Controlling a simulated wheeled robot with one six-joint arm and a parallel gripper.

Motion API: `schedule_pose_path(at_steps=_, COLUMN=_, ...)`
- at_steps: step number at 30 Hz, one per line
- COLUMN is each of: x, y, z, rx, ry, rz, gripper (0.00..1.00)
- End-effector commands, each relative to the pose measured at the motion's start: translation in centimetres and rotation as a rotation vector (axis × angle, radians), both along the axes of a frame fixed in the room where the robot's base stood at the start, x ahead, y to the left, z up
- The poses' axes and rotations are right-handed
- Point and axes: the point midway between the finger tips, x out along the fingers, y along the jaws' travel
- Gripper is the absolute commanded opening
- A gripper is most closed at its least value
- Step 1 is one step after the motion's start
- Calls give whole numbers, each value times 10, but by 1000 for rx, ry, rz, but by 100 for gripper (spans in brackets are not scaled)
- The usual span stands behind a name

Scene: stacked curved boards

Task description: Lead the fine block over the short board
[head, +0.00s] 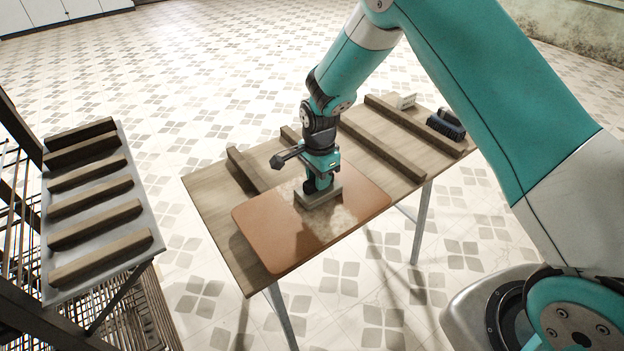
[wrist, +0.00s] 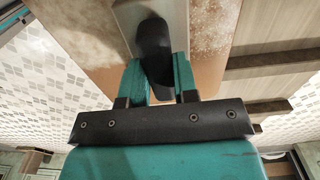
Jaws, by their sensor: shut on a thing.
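A flat reddish-brown board (head: 262,243) with rounded corners lies on the wooden table; I take it for the short board. Pale dust covers part of its surface, which also shows in the wrist view (wrist: 205,75). A grey-beige block (head: 333,191), apparently the fine block, rests flat on the board toward its far side. My gripper (head: 317,182) is above the block and shut on its dark handle (wrist: 154,45). The pale block body (wrist: 126,14) shows beyond the fingers in the wrist view. Its underside is hidden.
Wooden slats (head: 383,143) cross the table (head: 205,188). Dark blocks (head: 446,126) and a small whitish block (head: 406,101) sit at its far right end. A grey stand (head: 53,288) with several wooden slats is at the left, apart from the table.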

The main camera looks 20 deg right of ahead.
Motion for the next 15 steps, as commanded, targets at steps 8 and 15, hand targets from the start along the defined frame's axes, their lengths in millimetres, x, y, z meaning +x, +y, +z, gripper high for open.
schedule_pose_path(at_steps=8, x=1, y=-2, z=0, rx=0, ry=-1, rz=1, gripper=3)
schedule_pose_path(at_steps=15, x=3, y=-8, z=0, rx=0, ry=-1, rz=-1, gripper=3)
